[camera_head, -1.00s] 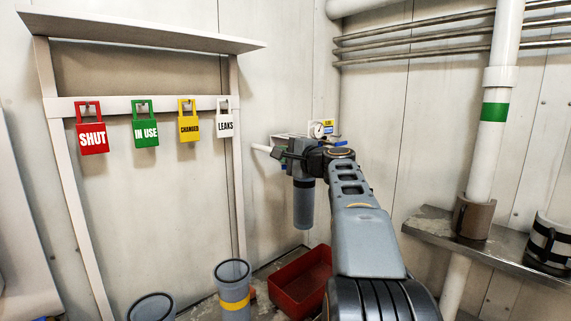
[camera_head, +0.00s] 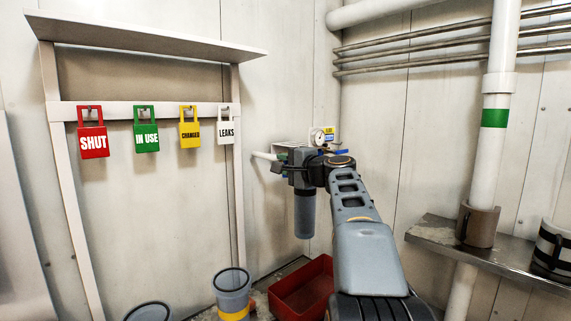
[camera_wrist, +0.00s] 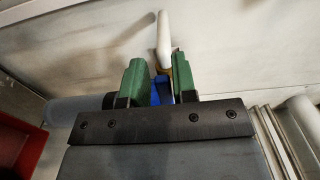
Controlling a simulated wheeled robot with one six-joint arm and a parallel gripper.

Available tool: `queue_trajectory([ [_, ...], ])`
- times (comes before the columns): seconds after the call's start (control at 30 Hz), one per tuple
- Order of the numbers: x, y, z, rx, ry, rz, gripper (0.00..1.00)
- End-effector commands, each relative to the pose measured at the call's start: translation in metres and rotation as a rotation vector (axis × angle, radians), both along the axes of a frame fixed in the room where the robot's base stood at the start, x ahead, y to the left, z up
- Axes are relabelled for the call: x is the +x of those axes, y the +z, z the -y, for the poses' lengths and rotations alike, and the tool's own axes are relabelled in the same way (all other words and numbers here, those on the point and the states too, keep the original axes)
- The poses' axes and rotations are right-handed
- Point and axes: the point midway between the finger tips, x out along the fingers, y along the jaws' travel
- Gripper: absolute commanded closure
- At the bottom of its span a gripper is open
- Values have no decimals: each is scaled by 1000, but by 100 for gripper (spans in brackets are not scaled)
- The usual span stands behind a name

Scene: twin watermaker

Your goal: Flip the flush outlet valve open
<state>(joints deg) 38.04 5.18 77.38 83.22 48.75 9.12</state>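In the wrist view, my gripper (camera_wrist: 160,76) has two green fingers standing apart. A blue part (camera_wrist: 162,90), which looks like the valve's lever, lies between them. I cannot tell whether either finger touches it. A white pipe (camera_wrist: 163,38) runs away just beyond, with a yellowish fitting at its near end. In the head view, the white pipe (camera_head: 262,155) sticks out left of the filter unit. My wrist and arm hide the valve and the fingertips there.
A grey filter cylinder (camera_head: 304,215) hangs beside my wrist. A gauge (camera_head: 316,136) and another blue handle (camera_head: 341,151) sit just behind. A red bin (camera_head: 300,290) stands below. Labelled tags (camera_head: 146,140) hang on the rack at left. A metal shelf (camera_head: 430,234) is at right.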

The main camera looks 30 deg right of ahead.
Motion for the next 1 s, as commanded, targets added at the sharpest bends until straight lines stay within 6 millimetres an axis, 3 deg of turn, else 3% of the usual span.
queue_trajectory([
  [0.23, -2, 1, 0, 1, -1, 2, 74],
  [0.37, -13, 1, 3, 2, -3, 3, 74],
  [0.8, -98, 1, 19, 0, -5, 2, 74],
  [1.0, -124, 1, 23, 0, -4, 1, 74],
])
